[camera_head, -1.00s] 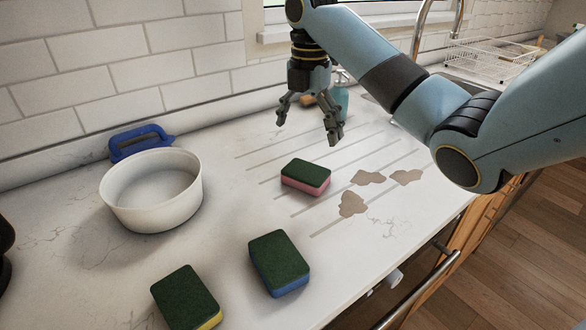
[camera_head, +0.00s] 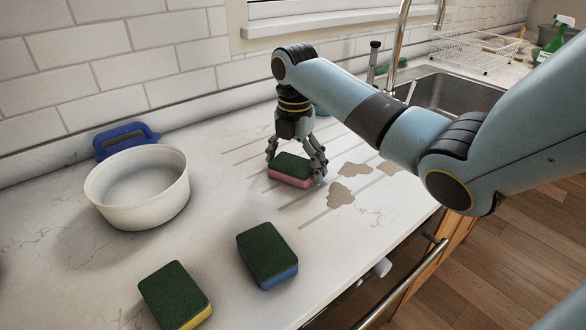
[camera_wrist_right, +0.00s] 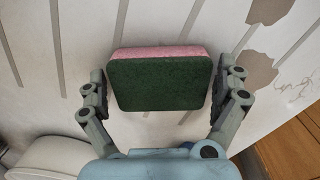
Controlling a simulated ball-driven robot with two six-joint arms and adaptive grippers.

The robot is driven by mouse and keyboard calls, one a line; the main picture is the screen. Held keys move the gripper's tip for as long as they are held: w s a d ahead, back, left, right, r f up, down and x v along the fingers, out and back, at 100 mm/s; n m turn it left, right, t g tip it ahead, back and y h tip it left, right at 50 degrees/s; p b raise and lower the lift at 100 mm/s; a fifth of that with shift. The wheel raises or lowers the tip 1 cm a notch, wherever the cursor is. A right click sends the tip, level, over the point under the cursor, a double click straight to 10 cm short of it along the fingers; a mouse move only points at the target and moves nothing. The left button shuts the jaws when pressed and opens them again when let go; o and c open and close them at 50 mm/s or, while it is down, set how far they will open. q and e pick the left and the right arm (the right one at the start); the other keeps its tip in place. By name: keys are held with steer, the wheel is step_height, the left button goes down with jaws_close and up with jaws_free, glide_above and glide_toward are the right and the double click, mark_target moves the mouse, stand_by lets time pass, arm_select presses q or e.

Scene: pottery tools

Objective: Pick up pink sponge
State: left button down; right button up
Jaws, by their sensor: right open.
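The pink sponge (camera_head: 291,169), with a dark green scouring top, lies flat on the counter in the middle of the head view. It also shows in the right wrist view (camera_wrist_right: 160,82), green face toward the camera with the pink edge beyond. My right gripper (camera_head: 297,172) is open and low over the sponge, with one finger on each side of its long ends. In the right wrist view the fingers (camera_wrist_right: 162,98) stand left and right of the sponge, with small gaps visible. My left gripper is not in view.
A white bowl (camera_head: 137,207) stands at left, with a blue-handled brush (camera_head: 126,140) behind it. A blue sponge (camera_head: 268,256) and a yellow sponge (camera_head: 175,297) lie nearer the front. Brown stains (camera_head: 341,195) mark the counter right of the pink sponge. A sink (camera_head: 448,92) is at back right.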

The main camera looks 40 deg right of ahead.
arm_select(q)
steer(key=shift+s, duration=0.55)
arm_select(e)
steer(key=c, duration=0.4)
steer(key=shift+c, duration=0.3)
steer(key=shift+r, duration=0.65)
step_height(320, 180, up, 2)
steer(key=shift+r, duration=0.25)
step_height(320, 180, up, 7)
glide_above(347, 181)
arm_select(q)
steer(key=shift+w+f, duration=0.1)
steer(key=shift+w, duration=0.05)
arm_select(e)
steer(key=shift+r, duration=0.15)
arm_select(q)
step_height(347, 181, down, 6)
steer(key=b, duration=0.6)
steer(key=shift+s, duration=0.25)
arm_select(e)
steer(key=shift+f, duration=5.5)
